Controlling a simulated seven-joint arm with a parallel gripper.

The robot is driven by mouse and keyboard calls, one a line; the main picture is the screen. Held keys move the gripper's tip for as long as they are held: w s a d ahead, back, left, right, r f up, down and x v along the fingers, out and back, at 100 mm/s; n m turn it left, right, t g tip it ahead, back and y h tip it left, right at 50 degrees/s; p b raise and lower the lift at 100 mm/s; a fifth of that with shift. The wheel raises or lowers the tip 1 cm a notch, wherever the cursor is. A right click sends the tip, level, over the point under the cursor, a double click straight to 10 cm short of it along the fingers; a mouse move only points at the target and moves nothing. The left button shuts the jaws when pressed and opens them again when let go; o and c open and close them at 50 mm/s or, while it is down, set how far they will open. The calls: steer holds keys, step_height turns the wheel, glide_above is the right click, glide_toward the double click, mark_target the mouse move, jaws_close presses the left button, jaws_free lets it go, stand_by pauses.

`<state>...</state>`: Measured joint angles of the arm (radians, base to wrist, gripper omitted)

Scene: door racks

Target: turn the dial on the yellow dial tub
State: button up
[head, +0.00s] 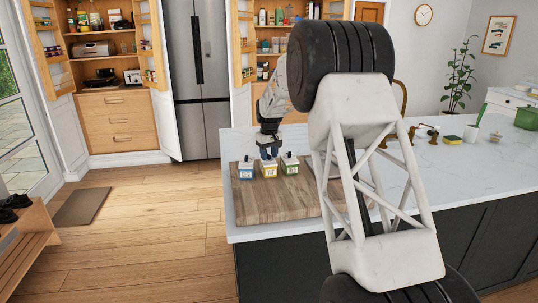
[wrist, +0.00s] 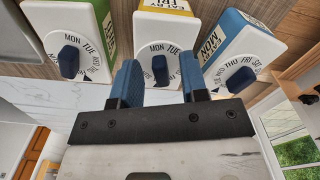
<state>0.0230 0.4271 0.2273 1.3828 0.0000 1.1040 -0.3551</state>
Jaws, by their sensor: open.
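The yellow dial tub (head: 270,171) stands on the wooden board between two similar tubs. In the wrist view its white lid (wrist: 163,26) is in the middle, printed with days; MON and TUE can be read. A dark blue dial knob (wrist: 160,70) sits upright on it. My gripper (head: 269,152) is over the yellow tub in the head view. In the wrist view its blue fingers (wrist: 158,62) are open and empty, one to each side of the knob in the picture. I cannot tell whether they are level with the knob or touch the lid.
The blue tub (head: 245,171) is close on the left and the green tub (head: 290,166) close on the right. All stand at the back of the wooden board (head: 270,205) on a white counter (head: 460,175). Bare board lies in front of them.

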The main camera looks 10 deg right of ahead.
mark_target(269, 155)
steer(key=shift+r, duration=3.9)
steer(key=shift+f, duration=0.1)
steer(key=shift+f, duration=3.8)
jaws_close()
